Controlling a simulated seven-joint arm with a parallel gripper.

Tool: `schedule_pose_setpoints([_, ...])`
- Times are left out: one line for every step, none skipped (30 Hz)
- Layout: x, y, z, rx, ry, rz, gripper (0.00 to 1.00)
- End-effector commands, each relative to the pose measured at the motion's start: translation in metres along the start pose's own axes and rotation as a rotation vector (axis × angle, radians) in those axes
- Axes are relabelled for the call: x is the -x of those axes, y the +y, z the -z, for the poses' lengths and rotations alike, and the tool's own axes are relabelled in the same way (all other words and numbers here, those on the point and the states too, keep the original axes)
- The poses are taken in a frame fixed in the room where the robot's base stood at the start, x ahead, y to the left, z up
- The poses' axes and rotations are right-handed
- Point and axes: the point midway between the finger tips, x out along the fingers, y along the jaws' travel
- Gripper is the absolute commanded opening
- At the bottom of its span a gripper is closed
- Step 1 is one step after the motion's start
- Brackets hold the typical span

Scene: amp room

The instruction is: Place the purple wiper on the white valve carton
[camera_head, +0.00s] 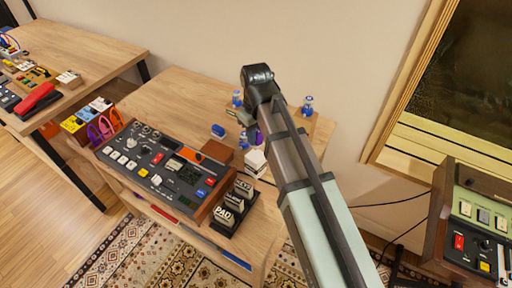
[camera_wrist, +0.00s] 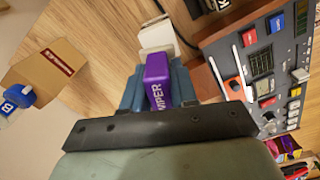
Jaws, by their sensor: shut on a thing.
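My gripper (camera_wrist: 157,82) is shut on the purple wiper (camera_wrist: 157,88), a small block with "WIPER" on its side, seen in the wrist view between the two blue-grey fingers. In the head view a bit of the purple wiper (camera_head: 260,136) shows beside my gripper (camera_head: 247,121), partly hidden by my arm. A white carton (camera_head: 255,161) sits on the wooden table below the gripper. In the wrist view the white carton (camera_wrist: 156,36) shows just beyond the wiper, partly covered by it. I cannot tell whether the wiper touches the carton.
A mixer console (camera_head: 160,165) fills the table left of the carton, with a dark rack of labelled blocks (camera_head: 234,205) in front. A brown box (camera_head: 217,151) and a blue item (camera_head: 218,130) stand near. A cardboard piece (camera_wrist: 45,68) and blue-capped bottle (camera_wrist: 18,97) lie left in the wrist view.

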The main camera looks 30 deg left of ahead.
Motion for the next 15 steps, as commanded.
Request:
schedule_pose_setpoints([-0.008,0.0,-0.001,0.0,-0.002,0.001,0.0])
schedule_pose_setpoints([-0.011,0.0,-0.001,0.001,-0.001,0.0,0.0])
schedule_pose_setpoints([-0.015,0.0,-0.001,0.001,-0.001,0.0,0.0])
schedule_pose_setpoints([-0.017,0.0,0.0,0.001,0.0,0.0,0.0])
schedule_pose_setpoints([-0.019,0.0,0.0,0.001,-0.001,0.0,0.0])
schedule_pose_setpoints([-0.02,0.0,0.0,0.001,0.0,0.0,0.0])
schedule_pose_setpoints([-0.021,0.0,0.0,0.001,0.0,0.0,0.0])
schedule_pose_setpoints([-0.022,0.0,0.0,0.001,-0.001,0.0,0.0])
schedule_pose_setpoints([-0.025,0.0,0.0,0.001,-0.001,0.0,0.0])
schedule_pose_setpoints([-0.027,0.0,0.0,0.001,-0.001,0.0,0.0])
schedule_pose_setpoints([-0.03,0.0,-0.001,0.001,-0.001,0.0,0.0])
schedule_pose_setpoints([-0.034,0.0,-0.001,0.001,0.0,0.0,0.0])
schedule_pose_setpoints([-0.038,0.0,-0.001,0.001,-0.001,0.0,0.0])
schedule_pose_setpoints([-0.042,0.0,-0.001,0.001,-0.001,0.0,0.0])
schedule_pose_setpoints([-0.046,0.0,-0.001,0.001,-0.002,0.001,0.0])
